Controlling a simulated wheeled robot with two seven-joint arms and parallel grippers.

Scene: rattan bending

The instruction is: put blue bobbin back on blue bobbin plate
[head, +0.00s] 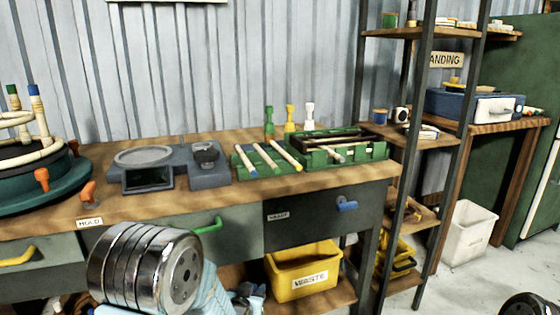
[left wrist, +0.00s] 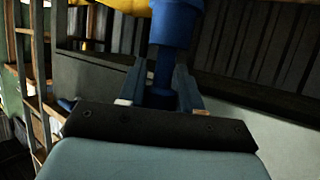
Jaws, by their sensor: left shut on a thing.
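My left gripper (left wrist: 158,90) is shut on the blue bobbin (left wrist: 172,25), seen in the left wrist view. The bobbin's narrow stem is between the fingers, and its wider part rises beyond the fingertips and is cut off by the top edge. In the head view my left gripper (head: 248,296) is low in front of the drawers, mostly behind its own wrist, and the bobbin cannot be made out clearly. Green (head: 269,122), yellow (head: 290,118) and white (head: 309,115) bobbins stand at the back of the bench. I cannot make out a blue bobbin plate. My right gripper is not in view.
A green tray (head: 375,151) with rods lies on the wooden bench (head: 225,197). A grey device (head: 207,175) stands left of it. A yellow waste bin (head: 303,268) is below the bench, and a shelf rack (head: 425,130) is at its right. A blue drawer handle (head: 346,204) sticks out in front.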

